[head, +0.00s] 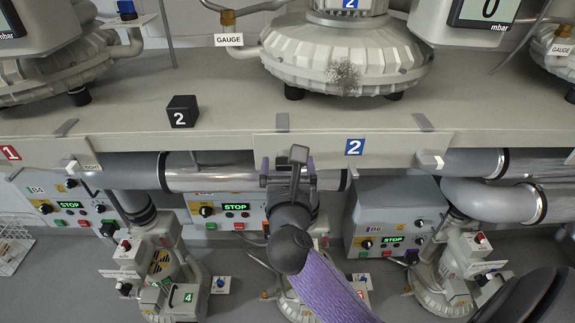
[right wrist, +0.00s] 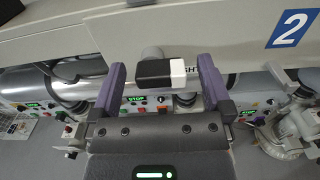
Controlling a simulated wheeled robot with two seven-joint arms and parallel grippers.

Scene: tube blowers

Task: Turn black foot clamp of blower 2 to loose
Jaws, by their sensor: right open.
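Blower 2 (head: 345,55) stands on the shelf at the top middle of the head view, on short black feet. In the right wrist view a clamp handle (right wrist: 154,73), black with a white end, sticks out below the shelf edge on a grey round stem. It lies crosswise between the fingers of my right gripper (right wrist: 161,85). The fingers are open, one on each side of the handle, with gaps visible. In the head view my right gripper (head: 288,172) is below the shelf edge and hides this handle. My left gripper is not in view.
The shelf front (head: 220,143) runs just above my right gripper. A black block marked 2 (head: 182,112) sits on the shelf. Pipes (head: 210,175) and control boxes (head: 395,215) lie behind and below.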

